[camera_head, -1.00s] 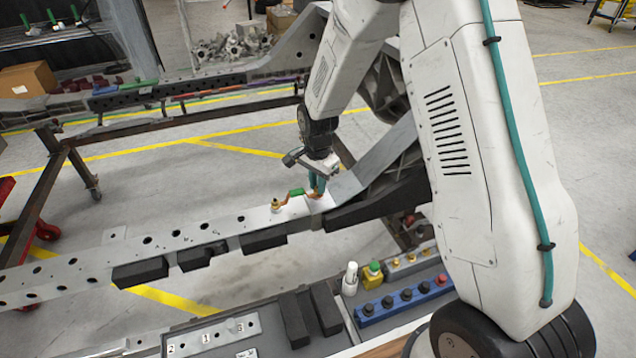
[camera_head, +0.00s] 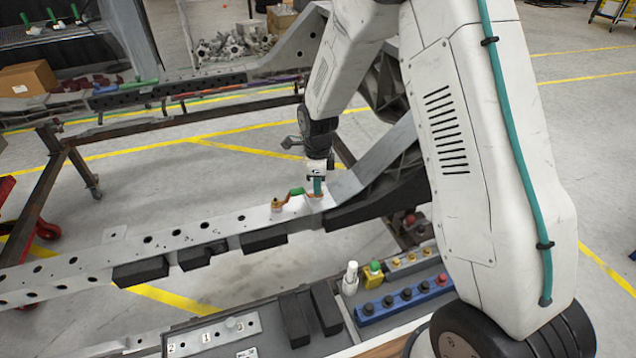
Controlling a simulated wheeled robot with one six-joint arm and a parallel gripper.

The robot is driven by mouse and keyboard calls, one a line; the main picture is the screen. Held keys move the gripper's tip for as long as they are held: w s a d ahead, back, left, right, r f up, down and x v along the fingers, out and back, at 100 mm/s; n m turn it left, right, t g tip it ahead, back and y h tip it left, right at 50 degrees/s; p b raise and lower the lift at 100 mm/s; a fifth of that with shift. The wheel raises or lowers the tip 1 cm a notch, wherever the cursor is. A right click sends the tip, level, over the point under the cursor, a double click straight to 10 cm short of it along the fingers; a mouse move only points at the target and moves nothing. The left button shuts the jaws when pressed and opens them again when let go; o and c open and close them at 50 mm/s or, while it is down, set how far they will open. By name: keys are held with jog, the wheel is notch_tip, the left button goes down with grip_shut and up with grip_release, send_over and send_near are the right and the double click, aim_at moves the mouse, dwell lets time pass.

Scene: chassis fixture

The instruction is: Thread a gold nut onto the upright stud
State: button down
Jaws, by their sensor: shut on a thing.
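My gripper (camera_head: 317,191) points straight down at the right end of a small green and orange strap (camera_head: 297,192) on the grey chassis rail (camera_head: 218,231). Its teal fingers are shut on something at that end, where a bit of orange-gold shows. The held piece is mostly hidden, and I cannot tell whether it touches the stud there. The upright stud itself is hidden by the fingers. The left end of the strap shows an orange-gold fitting (camera_head: 277,204) on the rail. Several gold nuts sit on a grey bar (camera_head: 412,265) on the bench.
A blue bar (camera_head: 404,306) with dark knobs, a white bottle (camera_head: 350,281) and a green-topped yellow piece (camera_head: 373,276) stand on the bench. Black blocks (camera_head: 297,322) lie left of them. A grey chassis arm (camera_head: 372,160) rises just right of my gripper.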

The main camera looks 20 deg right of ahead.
jog(key=m, duration=0.5)
jog(key=shift+s+f+m, duration=0.2)
jog(key=shift+f+m, duration=0.05)
jog(key=shift+m, duration=0.75)
jog(key=m, duration=0.3)
jog(key=shift+d, duration=0.1)
jog(key=c, duration=1.3)
grip_release()
jog(key=shift+w, duration=0.1)
